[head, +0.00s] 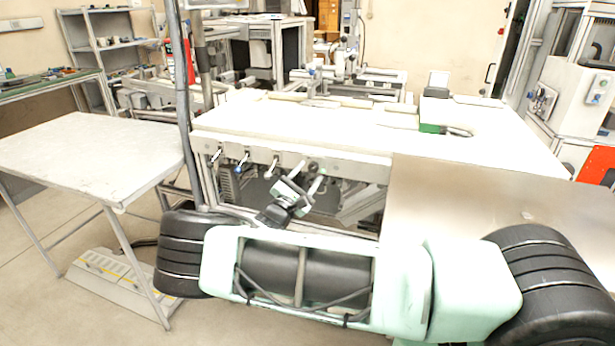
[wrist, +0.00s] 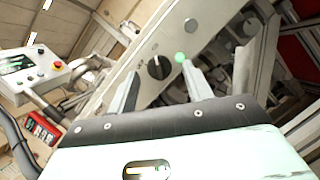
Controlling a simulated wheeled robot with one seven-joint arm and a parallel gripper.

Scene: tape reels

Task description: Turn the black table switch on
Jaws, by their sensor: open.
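The black table switch (wrist: 159,67) is a round knob with a pale line on a grey panel. In the wrist view it sits between and beyond my gripper's fingertips (wrist: 158,74). I cannot tell whether they touch it. In the head view the dark knob (head: 312,167) is on the front rail of the white table (head: 290,122). My gripper (head: 302,184) is just below and in front of it, open, with nothing seen held.
A bright green round spot (wrist: 180,57) shows beside the knob, near the right finger. Several small levers (head: 242,164) line the rail to the left. A grey side table (head: 85,150) stands at left. A metal sheet (head: 470,210) is at right.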

